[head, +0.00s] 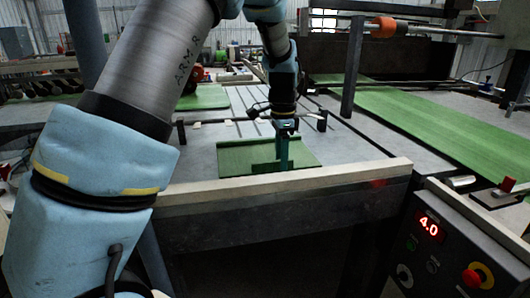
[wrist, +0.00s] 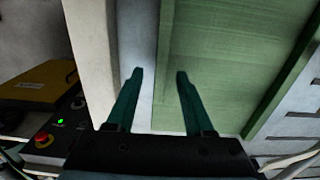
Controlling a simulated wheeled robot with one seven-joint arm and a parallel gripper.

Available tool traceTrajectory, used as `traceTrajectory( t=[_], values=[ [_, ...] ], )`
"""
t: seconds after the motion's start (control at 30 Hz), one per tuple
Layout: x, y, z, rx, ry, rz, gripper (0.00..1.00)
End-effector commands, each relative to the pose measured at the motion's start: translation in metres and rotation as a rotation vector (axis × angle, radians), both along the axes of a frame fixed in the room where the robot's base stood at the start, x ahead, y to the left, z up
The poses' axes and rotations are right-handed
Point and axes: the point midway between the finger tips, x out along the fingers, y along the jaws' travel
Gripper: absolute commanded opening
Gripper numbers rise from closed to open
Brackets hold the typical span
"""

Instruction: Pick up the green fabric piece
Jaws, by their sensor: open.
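The green fabric piece (head: 236,158) lies flat on the grey table, close to the pale front rail, with a raised or folded band along its far edge. It also fills much of the wrist view (wrist: 232,60). My gripper (head: 283,168) points down at the near part of the fabric. In the wrist view my gripper (wrist: 160,74) is open and empty. One finger appears over the fabric and the other over the pale strip beside its near edge. I cannot tell whether the fingertips touch the fabric.
The pale front rail (head: 330,178) runs along the near edge of the table (head: 365,150). A long green fabric strip (head: 440,125) lies at the right, and another green piece (head: 205,98) lies farther back. A control box (head: 450,250) with a red button stands at the front right.

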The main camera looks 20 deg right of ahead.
Motion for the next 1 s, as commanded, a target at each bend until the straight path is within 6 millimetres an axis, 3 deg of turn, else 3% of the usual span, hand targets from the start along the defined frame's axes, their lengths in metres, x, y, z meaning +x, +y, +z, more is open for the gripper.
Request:
traceTrajectory(
  t=[0.2, 0.67, 1.0],
  values=[
    [0.0, -0.0001, -0.0006, 0.0, 0.0, 0.0, 0.5],
    [0.0, -0.0002, -0.0002, -0.001, 0.0, 0.0, 0.0],
    [0.0, -0.0002, -0.0001, -0.001, 0.0, 0.0, 0.0]
  ],
)
